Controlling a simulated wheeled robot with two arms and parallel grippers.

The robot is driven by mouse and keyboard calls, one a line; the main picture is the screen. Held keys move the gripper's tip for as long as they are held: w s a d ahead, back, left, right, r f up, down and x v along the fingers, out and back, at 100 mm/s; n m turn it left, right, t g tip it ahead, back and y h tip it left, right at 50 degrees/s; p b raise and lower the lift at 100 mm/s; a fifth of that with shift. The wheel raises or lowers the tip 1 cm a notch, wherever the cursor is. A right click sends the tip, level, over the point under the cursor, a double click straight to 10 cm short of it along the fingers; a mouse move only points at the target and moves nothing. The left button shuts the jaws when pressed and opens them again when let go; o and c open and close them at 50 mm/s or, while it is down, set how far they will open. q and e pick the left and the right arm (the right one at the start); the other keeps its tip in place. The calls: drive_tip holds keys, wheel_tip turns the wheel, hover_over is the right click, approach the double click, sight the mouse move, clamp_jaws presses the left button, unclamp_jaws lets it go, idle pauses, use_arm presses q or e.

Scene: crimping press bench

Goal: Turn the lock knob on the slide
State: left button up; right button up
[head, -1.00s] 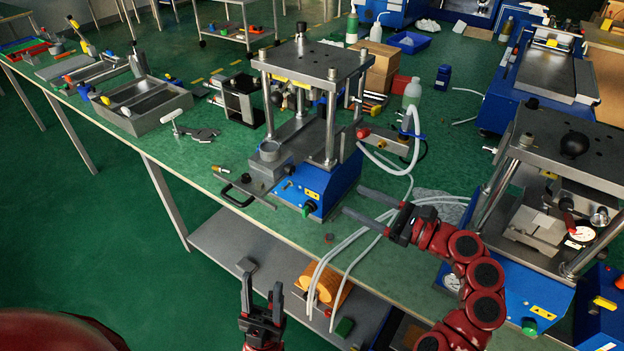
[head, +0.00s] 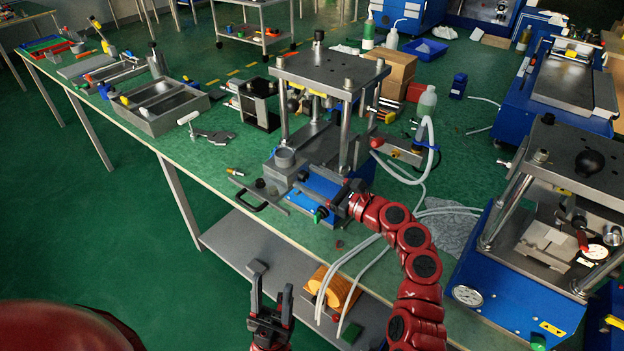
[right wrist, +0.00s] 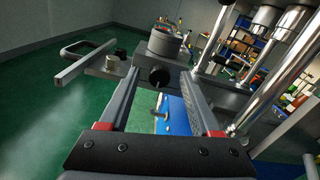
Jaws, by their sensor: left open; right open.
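The press (head: 330,70) stands on the bench, with a round cup (head: 285,158) on its slide block at the front left. In the right wrist view, a black knob (right wrist: 160,78) faces me below the cup (right wrist: 166,42), between my fingertips in the picture. I cannot tell whether they touch it. Another small black knob (right wrist: 121,53) stands by the handled plate (right wrist: 85,65). I cannot tell which knob is the lock knob. My right gripper (head: 306,184) is open, in front of the press's blue base. My left gripper (head: 271,282) is open and empty, away from the press.
A second press (head: 560,170) stands at the right. Grey hoses (head: 370,255) run over the bench edge near my right arm. A grey tray (head: 160,105) and a T-handled tool (head: 210,130) lie to the left. The lower shelf holds an orange roll (head: 335,287).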

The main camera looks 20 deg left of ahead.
clamp_jaws()
idle(0.3)
